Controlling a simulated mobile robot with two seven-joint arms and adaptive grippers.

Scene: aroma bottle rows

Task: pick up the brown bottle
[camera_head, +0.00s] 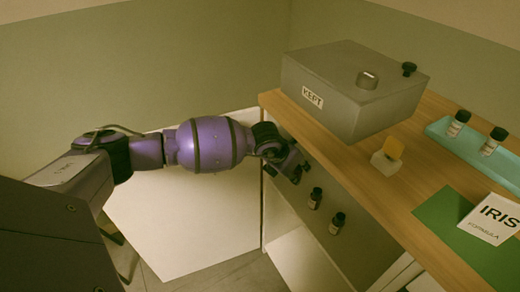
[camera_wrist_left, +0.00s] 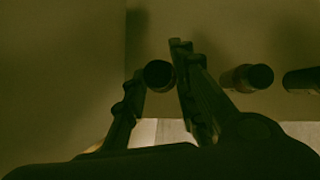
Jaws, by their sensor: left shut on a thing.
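My left gripper (camera_head: 292,170) is at the left end of a row of small dark bottles, beside the grey panel below the wooden counter edge. In the left wrist view its fingers (camera_wrist_left: 163,85) are shut on a dark-capped bottle, the brown bottle (camera_wrist_left: 159,75), seen end-on; its colour is hard to tell in the dim light. In the head view the gripper largely hides this bottle. Two more dark bottles stand to the right, a nearer one (camera_head: 315,198) and a farther one (camera_head: 337,223); they also show in the wrist view. My right gripper is not in view.
A grey box (camera_head: 340,95) labelled KEPT stands on the wooden counter (camera_head: 400,215). A teal tray (camera_head: 450,138) holds two dark bottles with white labels. A yellow block on a pale stand (camera_head: 385,163), a green mat (camera_head: 440,215) and an IRIS card (camera_head: 490,220) are nearby.

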